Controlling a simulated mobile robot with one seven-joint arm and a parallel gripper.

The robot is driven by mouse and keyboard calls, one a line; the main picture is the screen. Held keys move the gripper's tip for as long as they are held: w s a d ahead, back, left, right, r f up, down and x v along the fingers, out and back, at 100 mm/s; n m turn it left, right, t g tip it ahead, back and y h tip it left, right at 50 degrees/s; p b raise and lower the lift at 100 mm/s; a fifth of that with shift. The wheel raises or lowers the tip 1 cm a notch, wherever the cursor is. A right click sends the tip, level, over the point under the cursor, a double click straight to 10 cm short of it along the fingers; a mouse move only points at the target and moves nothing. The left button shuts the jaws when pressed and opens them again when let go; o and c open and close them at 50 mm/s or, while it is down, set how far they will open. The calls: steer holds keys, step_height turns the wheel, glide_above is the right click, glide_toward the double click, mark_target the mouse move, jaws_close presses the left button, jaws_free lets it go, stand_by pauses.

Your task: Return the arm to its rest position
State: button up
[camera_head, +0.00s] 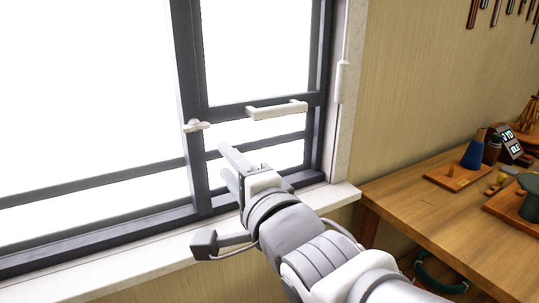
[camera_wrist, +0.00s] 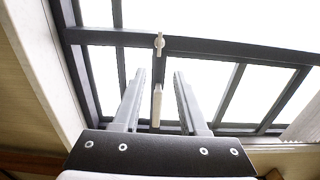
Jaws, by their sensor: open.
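My arm reaches out from the lower right in the head view toward the window. My gripper (camera_head: 230,165) is open and empty in front of the lower right part of the window frame. In the wrist view my gripper (camera_wrist: 157,98) shows its two fingers apart, with the white window handle (camera_wrist: 156,104) seen between them in the background. I cannot tell the exact gap to the window, but no finger visibly grips anything. The handle also shows in the head view (camera_head: 277,110), above and right of the fingertips.
A white latch (camera_head: 197,126) sits on the dark window frame (camera_head: 190,90). A white sill (camera_head: 130,262) runs below. At right, a wooden table (camera_head: 440,215) holds a blue cone (camera_head: 473,152), a tray and other items. Tools hang on the wall above.

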steer(key=d+f+n+g+h, duration=0.3)
steer(key=d+f+n+h, duration=0.35)
steer(key=d, duration=0.65)
steer(key=s+d+f+n+g+h, duration=0.3)
steer(key=s+d+f+n+g, duration=0.3)
steer(key=s+d, duration=0.4)
step_height(320, 180, up, 21)
steer(key=s+p, duration=0.1)
steer(key=p, duration=2.1)
steer(key=shift+s+a+m+g, duration=0.25)
steer(key=shift+a+m+g, duration=0.1)
steer(key=shift+a, duration=0.1)
